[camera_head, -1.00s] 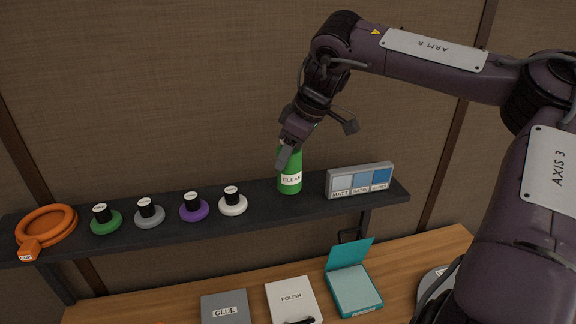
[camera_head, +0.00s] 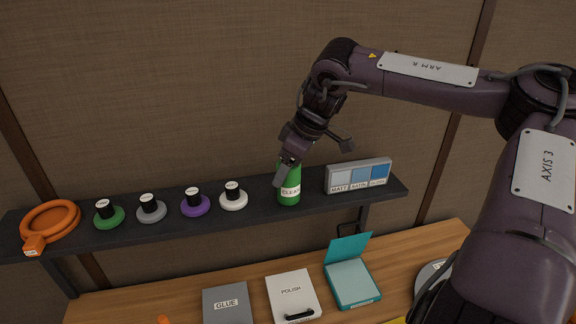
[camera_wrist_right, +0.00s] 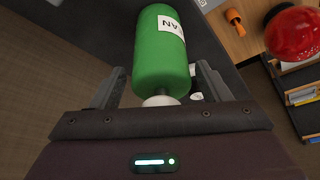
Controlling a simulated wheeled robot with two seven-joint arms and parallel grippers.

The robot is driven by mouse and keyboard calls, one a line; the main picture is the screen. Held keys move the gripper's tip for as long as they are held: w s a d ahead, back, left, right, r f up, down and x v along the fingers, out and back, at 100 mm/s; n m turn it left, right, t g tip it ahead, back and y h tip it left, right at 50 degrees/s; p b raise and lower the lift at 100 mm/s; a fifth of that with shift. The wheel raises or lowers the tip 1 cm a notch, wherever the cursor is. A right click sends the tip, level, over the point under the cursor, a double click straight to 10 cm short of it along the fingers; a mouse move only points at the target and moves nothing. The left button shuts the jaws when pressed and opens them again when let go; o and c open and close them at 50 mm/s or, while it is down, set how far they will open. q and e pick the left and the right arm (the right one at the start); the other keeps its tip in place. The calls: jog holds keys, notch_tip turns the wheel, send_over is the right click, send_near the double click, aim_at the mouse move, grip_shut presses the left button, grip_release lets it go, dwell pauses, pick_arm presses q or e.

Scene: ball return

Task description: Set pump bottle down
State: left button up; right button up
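The green pump bottle (camera_head: 290,196) with a white label stands upright on the dark shelf (camera_head: 252,205), left of the swatch panel. My right gripper (camera_head: 286,174) is above it and hides its top. In the right wrist view the bottle (camera_wrist_right: 160,62) lies between the two fingers of my right gripper (camera_wrist_right: 161,72). A gap shows between each finger and the bottle's sides, so the gripper looks open around it. The white pump head (camera_wrist_right: 160,101) is close to the palm. My left gripper is out of view.
The swatch panel (camera_head: 358,176) stands close to the bottle's right. Several knobbed discs, the nearest a white one (camera_head: 233,201), and an orange ring (camera_head: 50,221) are to the left. Below are a grey GLUE box (camera_head: 226,302), a white POLISH box (camera_head: 291,288) and a teal box (camera_head: 352,283).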

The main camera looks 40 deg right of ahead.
jog(key=b+v, duration=0.2)
jog(key=v, duration=1)
jog(key=shift+b, duration=0.4)
